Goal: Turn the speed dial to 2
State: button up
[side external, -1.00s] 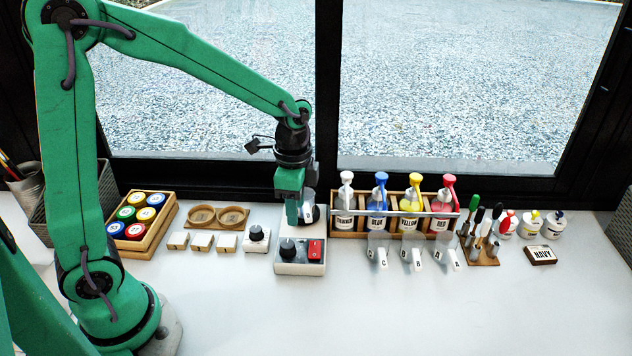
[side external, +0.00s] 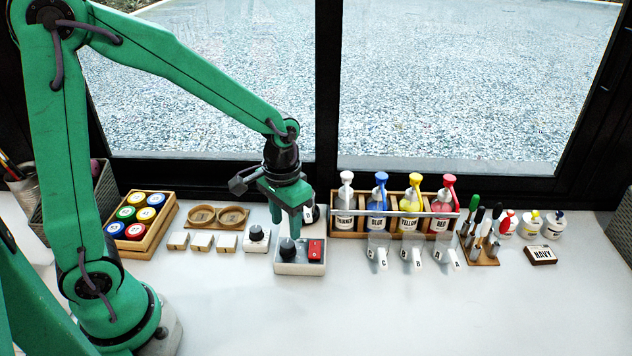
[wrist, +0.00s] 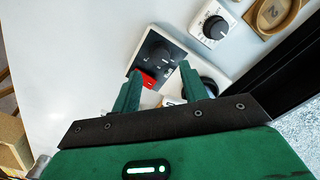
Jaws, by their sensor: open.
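A white control box (side external: 300,267) stands on the table with a black dial (side external: 287,250) on its left and a red rocker switch (side external: 316,250) on its right. The dial also shows in the wrist view (wrist: 159,54), along with the red switch (wrist: 144,79). My gripper (side external: 287,232) points down just above the box, close over the dial. In the wrist view, my open, empty fingers (wrist: 161,70) stand apart, with the dial just beyond their tips. I cannot read the dial's setting or tell whether a finger touches it.
A second, smaller box with a black dial (side external: 257,235) stands just left. A bottle rack (side external: 393,231) stands to the right. The front table is clear.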

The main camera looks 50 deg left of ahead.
aim_at(287, 243)
jog(key=shift+f, duration=0.15)
jog(key=shift+f, duration=2.35)
jog(key=shift+n, duration=0.3)
jog(key=n, duration=1.3)
jog(key=c, duration=0.7)
